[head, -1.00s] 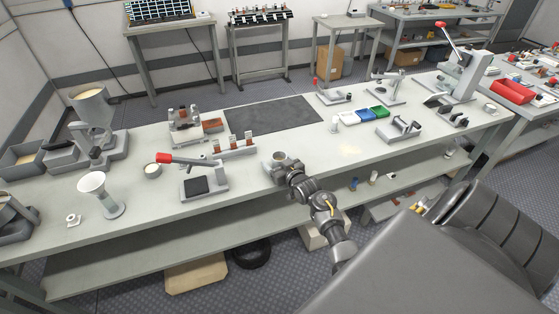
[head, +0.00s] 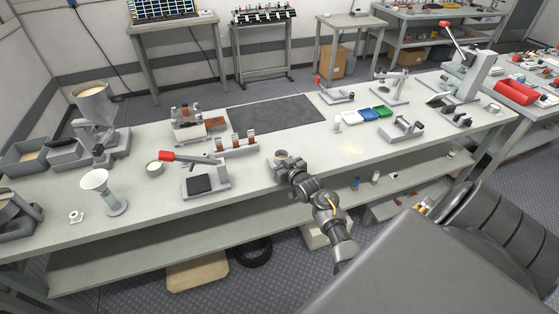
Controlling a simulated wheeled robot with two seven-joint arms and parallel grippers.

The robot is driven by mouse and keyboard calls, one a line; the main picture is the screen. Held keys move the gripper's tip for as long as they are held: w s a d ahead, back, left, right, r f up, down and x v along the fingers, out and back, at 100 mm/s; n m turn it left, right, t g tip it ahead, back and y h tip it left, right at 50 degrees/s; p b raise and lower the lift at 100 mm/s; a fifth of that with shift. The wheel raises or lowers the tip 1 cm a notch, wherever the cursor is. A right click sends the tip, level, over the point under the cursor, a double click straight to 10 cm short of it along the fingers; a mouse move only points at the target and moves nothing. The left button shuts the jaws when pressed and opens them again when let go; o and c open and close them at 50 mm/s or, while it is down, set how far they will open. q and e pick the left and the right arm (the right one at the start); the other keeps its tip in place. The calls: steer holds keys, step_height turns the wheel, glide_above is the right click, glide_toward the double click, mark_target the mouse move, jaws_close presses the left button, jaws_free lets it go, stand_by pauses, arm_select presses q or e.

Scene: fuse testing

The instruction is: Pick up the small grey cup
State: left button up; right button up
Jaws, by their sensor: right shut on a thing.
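The small grey cup (head: 281,154) is near the front edge of the workbench, right of centre-left. Its round rim and brownish inside show from above. My right gripper (head: 281,162) reaches it from the front right and is shut on it. The fingers are small and partly merge with the cup in colour. I cannot tell whether the cup touches the bench top or is just above it. My left gripper is not in view.
A red-handled press (head: 205,180) stands left of the cup. A fuse rack (head: 235,146) stands behind it, and a dark mat (head: 275,114) lies farther back.

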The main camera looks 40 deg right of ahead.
steer(key=shift+r, duration=0.85)
steer(key=s+a+r+b, duration=0.2)
steer(key=s+a+r, duration=0.6)
steer(key=a+r, duration=0.2)
steer(key=shift+a+r+b, duration=0.35)
steer(key=shift+a+r, duration=0.05)
steer(key=shift+a, duration=0.25)
steer(key=shift+s+r, duration=0.1)
